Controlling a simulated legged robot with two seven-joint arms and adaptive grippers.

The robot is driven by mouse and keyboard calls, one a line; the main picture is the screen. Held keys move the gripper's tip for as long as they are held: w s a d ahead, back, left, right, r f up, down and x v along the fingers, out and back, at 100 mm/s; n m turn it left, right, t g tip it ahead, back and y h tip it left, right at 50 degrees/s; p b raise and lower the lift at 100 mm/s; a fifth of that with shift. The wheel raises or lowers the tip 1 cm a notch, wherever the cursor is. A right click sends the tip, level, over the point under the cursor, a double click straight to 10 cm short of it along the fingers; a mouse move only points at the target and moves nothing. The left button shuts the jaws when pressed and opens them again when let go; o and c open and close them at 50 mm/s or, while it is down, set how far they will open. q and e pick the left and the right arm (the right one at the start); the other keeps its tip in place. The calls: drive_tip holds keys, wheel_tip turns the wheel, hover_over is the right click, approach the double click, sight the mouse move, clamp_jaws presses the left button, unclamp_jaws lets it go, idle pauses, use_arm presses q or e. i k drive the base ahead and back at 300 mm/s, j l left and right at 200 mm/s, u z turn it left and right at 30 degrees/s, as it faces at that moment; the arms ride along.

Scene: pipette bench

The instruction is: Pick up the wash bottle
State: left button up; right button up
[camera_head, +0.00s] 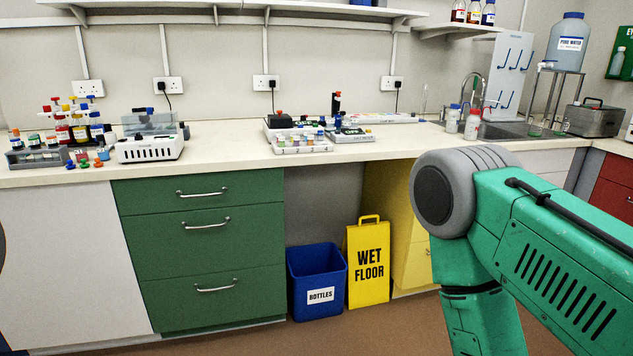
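Two small white bottles stand at the left edge of the sink, on the back counter. One bottle has a blue cap (453,117) and the other has a red cap (472,126). I cannot tell for sure which is the wash bottle, and their labels are too small to read. My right arm fills the lower right, bent at the elbow, well in front of the counter. Its gripper is below the picture. My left gripper is out of the picture too.
The counter (230,146) holds a bottle rack (75,130) at left and a white device (150,148). The sink (503,130) has a tap. A blue bin (316,285) and yellow wet floor sign (368,265) stand below. The counter between the devices is clear.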

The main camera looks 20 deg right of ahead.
sight(473, 121)
drive_tip(key=l, duration=0.8)
drive_tip(key=l+z, duration=0.1)
drive_tip(key=l, duration=0.75)
drive_tip(key=l+z, duration=0.1)
drive_tip(key=l, duration=0.7)
drive_tip(key=i+l, duration=0.15)
drive_tip(key=l, duration=0.7)
drive_tip(key=l+z, duration=0.1)
drive_tip(key=l, duration=0.7)
drive_tip(key=i+l, duration=0.15)
drive_tip(key=l, duration=0.65)
drive_tip(key=i+l+z, duration=0.15)
drive_tip(key=l, duration=0.7)
drive_tip(key=i+l, duration=0.1)
drive_tip(key=l, duration=0.7)
